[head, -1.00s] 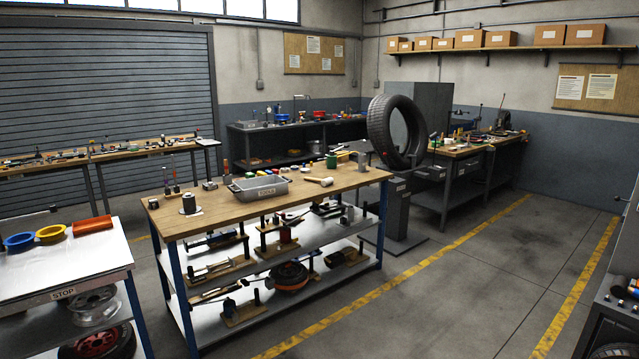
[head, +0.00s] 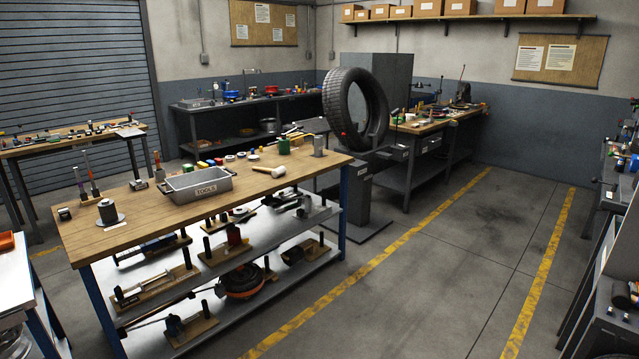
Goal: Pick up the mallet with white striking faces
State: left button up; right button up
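A mallet with a pale, whitish head (head: 278,171) and a light wooden handle lies on the wooden top of the middle workbench (head: 130,215). Its head points right and its handle points left, toward the back. It lies to the right of the grey TOOLS tray (head: 197,185), apart from it. A second light-handled tool (head: 292,131) lies near the bench's far edge; its head is too small to make out. Neither of my grippers is in view.
A tyre (head: 356,108) stands upright on a machine behind the bench's right end. A green can (head: 284,146) and a grey cylinder (head: 320,145) stand near the mallet. The floor (head: 430,270) to the right of the bench is clear, with yellow lines.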

aim_at(282, 170)
jog(key=i+u, duration=0.1)
jog(key=i, duration=0.85)
jog(key=i+l+u, duration=0.1)
jog(key=i, duration=0.9)
